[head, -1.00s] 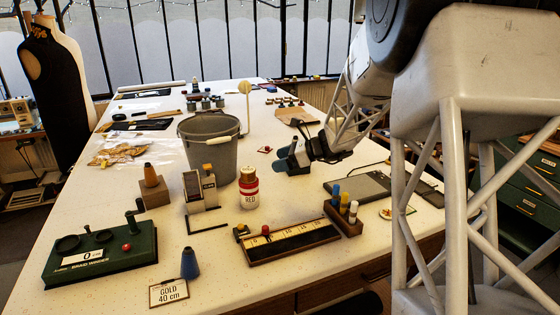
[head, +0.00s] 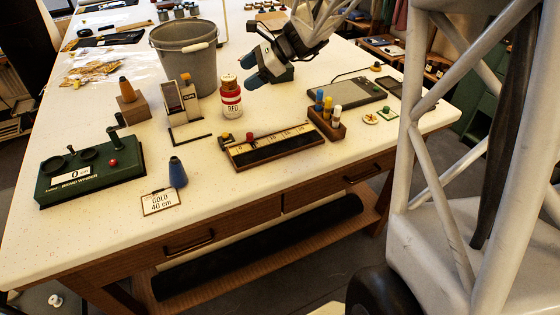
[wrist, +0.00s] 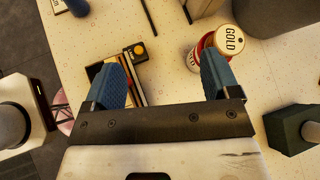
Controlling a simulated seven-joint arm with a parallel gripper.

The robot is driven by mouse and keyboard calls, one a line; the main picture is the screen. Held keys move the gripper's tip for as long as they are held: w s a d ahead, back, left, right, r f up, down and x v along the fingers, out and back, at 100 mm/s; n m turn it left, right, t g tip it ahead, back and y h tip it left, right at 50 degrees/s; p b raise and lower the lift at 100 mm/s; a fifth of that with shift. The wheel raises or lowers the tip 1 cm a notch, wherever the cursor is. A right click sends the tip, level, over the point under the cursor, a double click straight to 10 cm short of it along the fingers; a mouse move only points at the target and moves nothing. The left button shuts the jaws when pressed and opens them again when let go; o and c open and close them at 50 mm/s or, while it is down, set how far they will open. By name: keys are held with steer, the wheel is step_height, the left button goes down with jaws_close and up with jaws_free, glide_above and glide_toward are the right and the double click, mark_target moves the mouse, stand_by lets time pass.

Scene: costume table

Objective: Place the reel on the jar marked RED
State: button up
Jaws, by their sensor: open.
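A jar (head: 231,97) with a white cap and a red-and-white label reading RED stands upright on the table. In the wrist view a jar with red on its side (wrist: 228,40) has GOLD on its lid, partly behind the right finger. A small white spool-like thing (head: 55,300), perhaps the reel, lies on the floor at the lower left; it is too small to be sure. My gripper (head: 259,67) is open and empty, just behind and right of the jar. Its blue fingers stand apart in the wrist view (wrist: 160,82).
A grey bucket (head: 187,60) stands left behind the jar. A ruler tray (head: 275,145) and a rack of bottles (head: 327,120) are in front and right. A green winder (head: 85,172), blue cone (head: 177,173) and GOLD 40 cm card (head: 160,201) are left. A dark green block (wrist: 295,130) sits beside my gripper.

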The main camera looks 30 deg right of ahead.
steer(key=s+a+r+n+g+h, duration=0.15)
steer(key=s+a+n, duration=0.25)
steer(key=s, duration=0.4)
steer(key=s+a+r+n+g+h, duration=0.1)
steer(key=s+a+n+h, duration=0.3)
steer(key=s, duration=0.5)
steer(key=s+f+n+h, duration=0.2)
steer(key=s+n+h, duration=0.2)
steer(key=s+n, duration=0.7)
steer(key=s, duration=0.7)
steer(key=shift+s+a+t+h, duration=0.15)
steer(key=shift+s+t+h, duration=0.15)
steer(key=shift+t+h, duration=0.05)
